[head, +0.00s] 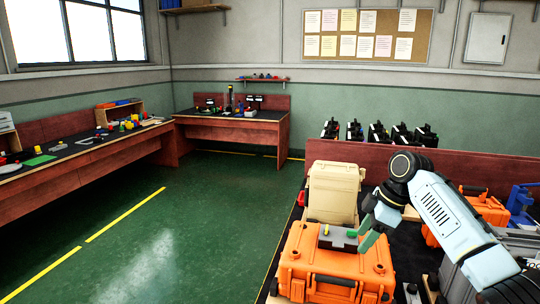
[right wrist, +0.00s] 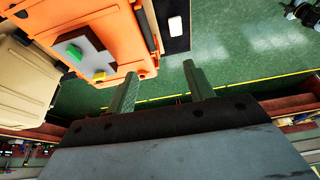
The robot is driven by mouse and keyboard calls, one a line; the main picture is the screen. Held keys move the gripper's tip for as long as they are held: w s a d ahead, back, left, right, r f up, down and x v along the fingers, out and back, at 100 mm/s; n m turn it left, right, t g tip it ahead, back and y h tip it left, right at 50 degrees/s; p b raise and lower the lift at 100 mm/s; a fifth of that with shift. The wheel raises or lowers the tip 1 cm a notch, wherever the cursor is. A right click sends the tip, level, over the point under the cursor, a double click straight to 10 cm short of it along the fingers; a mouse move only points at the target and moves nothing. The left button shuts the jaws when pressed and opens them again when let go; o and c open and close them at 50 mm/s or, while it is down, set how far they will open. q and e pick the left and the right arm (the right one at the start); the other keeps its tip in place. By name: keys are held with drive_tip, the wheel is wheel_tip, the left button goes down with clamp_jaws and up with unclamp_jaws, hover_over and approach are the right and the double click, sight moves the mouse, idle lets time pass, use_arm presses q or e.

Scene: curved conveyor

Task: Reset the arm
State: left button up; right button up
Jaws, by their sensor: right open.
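My right arm (head: 445,212) comes in from the right in the head view. Its gripper (head: 369,227) hangs above the right part of an orange case (head: 305,262). The green fingers are apart with nothing between them, and the right wrist view shows the open gripper (right wrist: 160,78) too. On the orange case lies a grey block (head: 336,238) with a green piece (head: 351,233) and a small yellow piece (right wrist: 99,75). The gripper appears apart from the case and block. My left gripper is not in view.
Another orange case (head: 487,208) and a blue frame (head: 520,200) are at the right. Several black devices (head: 375,133) line the back. Open green floor (head: 150,230) lies to the left.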

drive_tip(key=s+a+f+m+h, duration=0.1)
drive_tip(key=s+a+f+m, duration=0.15)
drive_tip(key=s+f, duration=0.65)
drive_tip(key=s+a+f+m, duration=0.2)
drive_tip(key=s+a+f, duration=0.2)
drive_tip(key=s+f, duration=0.55)
drive_tip(key=s+d+m+t+h, duration=0.1)
drive_tip(key=s+d+m, duration=0.25)
drive_tip(key=s, duration=0.65)
drive_tip(key=s+d+m+t+h, duration=0.15)
drive_tip(key=s+m, duration=0.35)
drive_tip(key=s, duration=0.5)
wheel_tip(320, 180, down, 26)
drive_tip(key=s+g, duration=0.1)
drive_tip(key=g, duration=0.1)
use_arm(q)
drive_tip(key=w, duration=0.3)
use_arm(e)
drive_tip(key=s+d+f, duration=0.1)
drive_tip(key=s+f, duration=0.6)
drive_tip(key=s, duration=0.1)
drive_tip(key=s+d+f, duration=0.2)
drive_tip(key=s+f, duration=0.5)
drive_tip(key=s, duration=0.1)
drive_tip(key=shift+s+d+f+n+g, duration=0.2)
drive_tip(key=shift+d+f+n+g, duration=0.05)
drive_tip(key=shift+f+n+g, duration=0.1)
drive_tip(key=shift+h, duration=0.25)
